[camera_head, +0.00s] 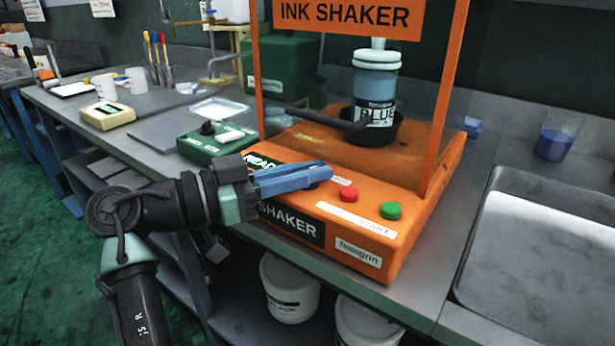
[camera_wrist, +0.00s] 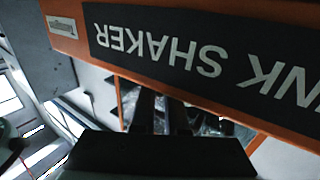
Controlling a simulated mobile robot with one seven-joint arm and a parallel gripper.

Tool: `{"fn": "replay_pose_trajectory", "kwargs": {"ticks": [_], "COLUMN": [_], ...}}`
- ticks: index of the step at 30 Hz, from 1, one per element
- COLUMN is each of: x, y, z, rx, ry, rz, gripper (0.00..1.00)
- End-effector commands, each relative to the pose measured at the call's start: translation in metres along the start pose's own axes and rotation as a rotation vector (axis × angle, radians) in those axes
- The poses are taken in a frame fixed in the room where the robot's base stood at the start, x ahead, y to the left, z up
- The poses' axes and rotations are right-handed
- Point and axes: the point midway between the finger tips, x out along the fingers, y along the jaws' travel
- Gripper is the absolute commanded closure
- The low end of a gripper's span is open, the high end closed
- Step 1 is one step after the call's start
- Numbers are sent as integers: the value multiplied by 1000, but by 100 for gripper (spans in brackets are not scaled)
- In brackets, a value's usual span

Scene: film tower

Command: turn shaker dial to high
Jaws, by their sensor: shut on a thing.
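The orange ink shaker (camera_head: 385,245) stands on the grey bench, with red and green buttons on its sloped front panel. A bottle labelled BLUE (camera_head: 374,95) sits upright in its dark holder. My gripper (camera_head: 325,188) reaches over the left part of the panel from the left, its blue fingers shut on the shaker dial (camera_head: 313,184). The fingers and the panel's slope hide most of the dial, so its pointer and setting cannot be read. In the wrist view the shaker's front label (camera_wrist: 180,45) appears upside down, and the dial is not clearly visible.
A red button (camera_head: 348,194) and a green button (camera_head: 390,210) lie just right of my fingers. A green box with a black knob (camera_head: 210,128) stands to the left behind my wrist. A sink (camera_head: 550,250) is at the right. White buckets (camera_head: 290,290) stand below the bench.

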Motion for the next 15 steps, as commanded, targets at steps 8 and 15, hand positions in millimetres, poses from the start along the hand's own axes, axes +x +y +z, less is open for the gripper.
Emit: {"fn": "replay_pose_trajectory", "kwargs": {"ticks": [8,15], "x": [2,2], "y": [1,1], "z": [0,0], "rx": [0,0], "ry": [0,-1], "rz": [16,15], "gripper": [100,82]}}
